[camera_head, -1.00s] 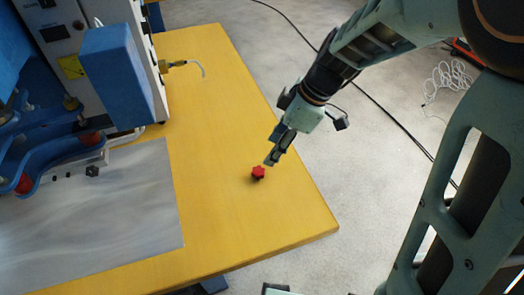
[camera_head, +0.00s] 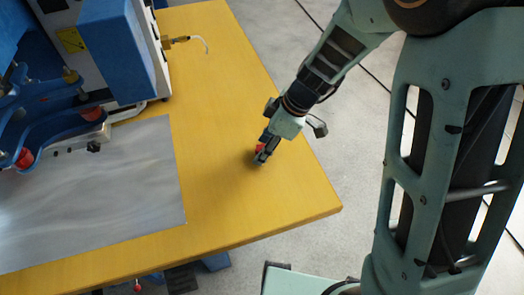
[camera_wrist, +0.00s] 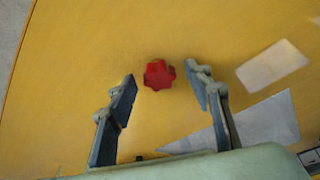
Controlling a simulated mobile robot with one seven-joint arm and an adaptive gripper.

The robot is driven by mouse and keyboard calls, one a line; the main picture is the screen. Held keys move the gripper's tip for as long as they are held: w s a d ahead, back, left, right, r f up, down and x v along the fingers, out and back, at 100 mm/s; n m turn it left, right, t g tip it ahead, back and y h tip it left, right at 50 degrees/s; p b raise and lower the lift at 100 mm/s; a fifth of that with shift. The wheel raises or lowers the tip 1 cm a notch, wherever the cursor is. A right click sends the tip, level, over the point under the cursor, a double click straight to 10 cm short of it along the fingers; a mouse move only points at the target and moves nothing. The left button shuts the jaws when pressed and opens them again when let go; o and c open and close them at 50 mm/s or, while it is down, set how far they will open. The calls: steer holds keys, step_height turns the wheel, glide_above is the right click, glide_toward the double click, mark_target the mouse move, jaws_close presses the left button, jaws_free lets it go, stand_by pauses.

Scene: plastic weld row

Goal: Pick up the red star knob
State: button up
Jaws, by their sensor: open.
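The red star knob (camera_wrist: 159,75) lies on the yellow table top. In the wrist view it sits between the two fingers near the level of their tips. My gripper (camera_wrist: 162,80) is open, with one finger on each side of the knob and a gap to each. In the head view my gripper (camera_head: 261,160) is low over the table and hides most of the knob, leaving a bit of red (camera_head: 258,148) showing. I cannot tell whether the fingertips touch the table.
A blue and grey machine (camera_head: 95,50) stands on the left of the yellow table (camera_head: 225,215), with a grey metal sheet (camera_head: 90,205) in front of it. A brass fitting with a short hose (camera_head: 185,40) sticks out from the machine. The table around the knob is clear.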

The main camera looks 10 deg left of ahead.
steer(key=shift+c, duration=0.4)
steer(key=c, duration=0.9)
steer(key=shift+c, duration=0.2)
